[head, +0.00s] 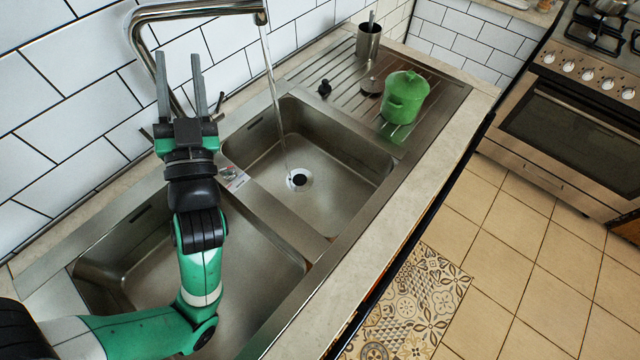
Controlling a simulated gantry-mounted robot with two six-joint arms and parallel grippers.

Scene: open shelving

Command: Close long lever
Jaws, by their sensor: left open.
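A steel faucet (200,9) rises from behind the double sink, and its spout reaches right. A stream of water (271,85) runs from the spout into the right basin. My left gripper (179,58) is open and empty, its two fingers pointing up in front of the faucet's neck. A small dark rod end (219,101) shows just right of the gripper and may be part of a faucet lever; I cannot tell. The faucet's base and most of any lever are hidden behind the gripper. My right gripper is not in view.
The right basin (340,155) is empty apart from the water and drain. A green pot (404,97), a steel cup (368,41) and a dark stopper (324,88) stand on the drainboard. A tiled wall (60,110) bounds the back. An oven (570,120) stands far right.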

